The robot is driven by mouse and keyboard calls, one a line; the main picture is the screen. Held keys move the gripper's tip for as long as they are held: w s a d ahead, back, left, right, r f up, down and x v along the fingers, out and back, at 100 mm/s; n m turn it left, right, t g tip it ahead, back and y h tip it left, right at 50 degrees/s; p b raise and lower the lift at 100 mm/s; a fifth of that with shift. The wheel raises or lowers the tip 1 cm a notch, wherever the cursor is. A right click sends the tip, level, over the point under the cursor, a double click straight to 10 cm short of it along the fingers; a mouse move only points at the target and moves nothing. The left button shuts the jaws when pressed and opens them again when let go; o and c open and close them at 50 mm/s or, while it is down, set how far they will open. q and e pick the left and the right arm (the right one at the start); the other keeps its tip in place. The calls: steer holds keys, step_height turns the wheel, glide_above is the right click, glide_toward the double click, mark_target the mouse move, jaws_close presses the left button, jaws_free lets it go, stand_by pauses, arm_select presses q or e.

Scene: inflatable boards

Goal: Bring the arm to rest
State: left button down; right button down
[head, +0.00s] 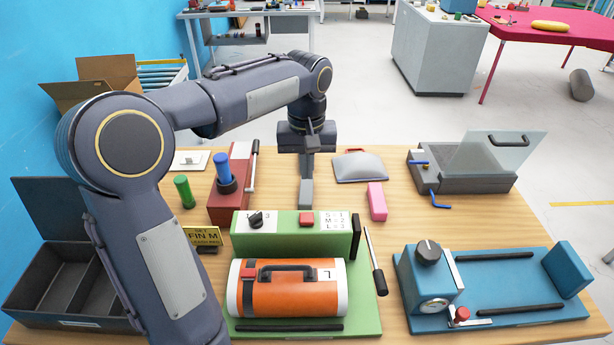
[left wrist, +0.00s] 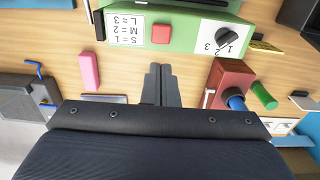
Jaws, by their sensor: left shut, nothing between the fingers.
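My left arm comes in from the left in the head view and reaches over the wooden table. My left gripper (head: 306,192) points down above the table, behind the green machine (head: 277,222). Its fingers are together with nothing between them; they also show shut in the left wrist view (left wrist: 160,84). The red block with a blue peg (head: 233,190) stands to its left and the pink block (head: 377,201) to its right, both apart from it. My right gripper is not in view.
An orange cylinder (head: 310,288) lies on the green machine. A blue machine (head: 500,290) stands at the right, a grey box with a clear lid (head: 462,178) at the back right. A dark open tray (head: 50,285) is at the left. Bare wood shows around the pink block.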

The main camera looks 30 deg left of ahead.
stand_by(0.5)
arm_select(q)
steer(key=s+d+f+m+t+h, duration=0.2)
steer(key=s+d, duration=0.2)
steer(key=s, duration=0.7)
steer(key=s+d+f+m+t+h, duration=0.1)
steer(key=s+d+f+m+t, duration=0.1)
steer(key=s, duration=0.9)
steer(key=shift+d+f+m+t+h, duration=0.4)
steer(key=shift+d+f+t, duration=0.25)
steer(key=shift+d, duration=0.4)
steer(key=shift+s+r, duration=0.1)
